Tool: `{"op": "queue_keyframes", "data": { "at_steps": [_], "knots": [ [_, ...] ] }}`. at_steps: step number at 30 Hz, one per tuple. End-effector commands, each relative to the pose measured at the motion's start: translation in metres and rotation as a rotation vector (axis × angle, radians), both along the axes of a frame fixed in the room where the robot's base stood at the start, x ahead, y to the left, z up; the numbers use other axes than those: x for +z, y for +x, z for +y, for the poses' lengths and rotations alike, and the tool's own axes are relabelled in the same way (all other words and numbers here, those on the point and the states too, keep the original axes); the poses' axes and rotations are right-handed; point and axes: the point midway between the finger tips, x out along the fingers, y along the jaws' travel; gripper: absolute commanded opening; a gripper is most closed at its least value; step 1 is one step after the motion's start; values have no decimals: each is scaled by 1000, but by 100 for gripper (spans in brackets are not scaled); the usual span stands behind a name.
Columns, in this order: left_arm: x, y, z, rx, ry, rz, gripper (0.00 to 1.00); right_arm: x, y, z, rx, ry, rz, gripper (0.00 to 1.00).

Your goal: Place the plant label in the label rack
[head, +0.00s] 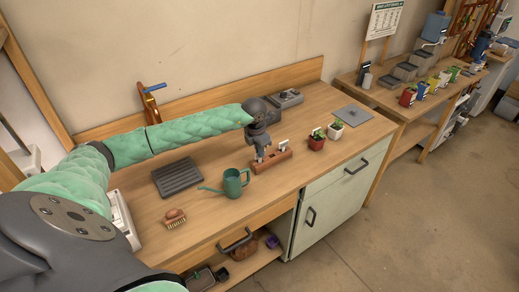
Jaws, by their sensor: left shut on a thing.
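The label rack (270,164) is a narrow reddish-brown block on the wooden bench, right of the green watering can. My left gripper (262,156) points down just over the rack's left part. It is shut on the plant label, which is mostly hidden by the fingers at this size. I cannot tell whether the held label touches the rack. A small white label (283,145) stands upright at the rack's right part. My right gripper is not in view.
A green watering can (233,185) stands close left of the rack, and a potted plant (317,141) to its right. A dark slatted tray (178,177) and a brush (175,222) lie further left. A grey device (286,98) sits behind; a grey plate (352,115) lies at right.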

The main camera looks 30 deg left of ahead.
Motion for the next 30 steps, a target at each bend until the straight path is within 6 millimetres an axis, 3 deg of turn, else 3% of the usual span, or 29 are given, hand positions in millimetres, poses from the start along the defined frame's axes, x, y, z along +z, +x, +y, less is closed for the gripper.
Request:
{"op": "queue_keyframes", "data": {
  "at_steps": [12,13,15,16,29,30],
  "knots": [
    [-3,0,0,0,1,0,0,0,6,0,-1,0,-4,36],
    [-2,0,0,0,1,0,12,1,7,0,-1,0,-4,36],
    [-2,0,0,0,1,0,26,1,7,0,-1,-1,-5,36],
    [-2,0,0,0,1,0,28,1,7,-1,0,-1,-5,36],
    [2,0,0,0,0,0,28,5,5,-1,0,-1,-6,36],
    [2,0,1,0,1,-1,28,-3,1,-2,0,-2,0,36]
  ]
}}
